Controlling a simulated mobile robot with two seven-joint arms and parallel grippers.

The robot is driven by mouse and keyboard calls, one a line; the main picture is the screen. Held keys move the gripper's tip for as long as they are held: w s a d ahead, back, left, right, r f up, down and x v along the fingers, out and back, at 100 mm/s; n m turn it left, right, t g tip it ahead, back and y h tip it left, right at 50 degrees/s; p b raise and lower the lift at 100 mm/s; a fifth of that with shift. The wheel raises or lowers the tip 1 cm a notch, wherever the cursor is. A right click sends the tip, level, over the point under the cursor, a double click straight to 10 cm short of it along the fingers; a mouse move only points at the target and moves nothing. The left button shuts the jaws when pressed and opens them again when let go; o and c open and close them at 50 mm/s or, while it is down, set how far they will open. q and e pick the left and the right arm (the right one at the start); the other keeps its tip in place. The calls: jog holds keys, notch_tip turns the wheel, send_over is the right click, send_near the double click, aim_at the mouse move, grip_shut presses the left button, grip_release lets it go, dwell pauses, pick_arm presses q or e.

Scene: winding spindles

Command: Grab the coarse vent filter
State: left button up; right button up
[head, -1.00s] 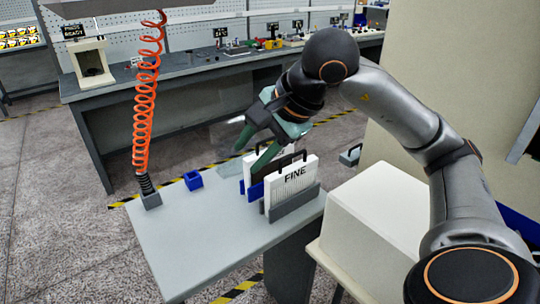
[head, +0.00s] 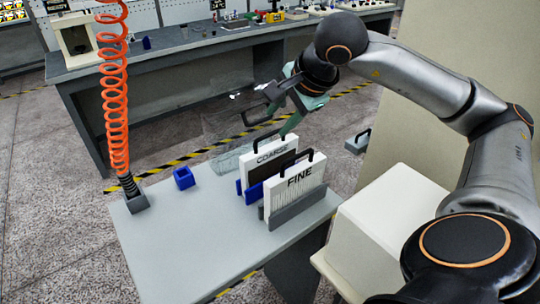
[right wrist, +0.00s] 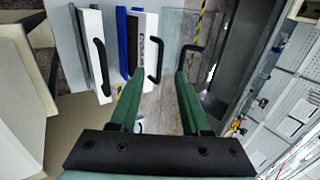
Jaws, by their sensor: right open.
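The coarse vent filter (head: 268,154) is a white panel lettered COARSE with a black loop handle, upright in a blue holder behind the FINE filter (head: 304,188). My right gripper (head: 282,124) is open, with green fingers close to the coarse filter's top edge at its far side. In the right wrist view, the coarse filter's black handle (right wrist: 157,62) lies between the spread finger lines, just ahead of the tips (right wrist: 155,80). No grip on it shows. My left gripper is in neither view.
A clear panel with a black handle (right wrist: 188,54) stands behind the coarse filter, close to my right finger. A blue bin (head: 184,178) and a coiled orange hose (head: 114,95) are at left on the grey table (head: 185,250). A cream box (head: 385,225) stands at right.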

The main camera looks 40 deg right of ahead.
aim_at(268, 134)
jog(key=shift+d+p+x, duration=0.15)
jog(key=shift+p+x, duration=0.05)
jog(key=shift+x, duration=1.6)
jog(key=shift+d+p+x, duration=0.15)
jog(key=shift+x, duration=1.6)
jog(key=shift+s, duration=0.1)
grip_shut()
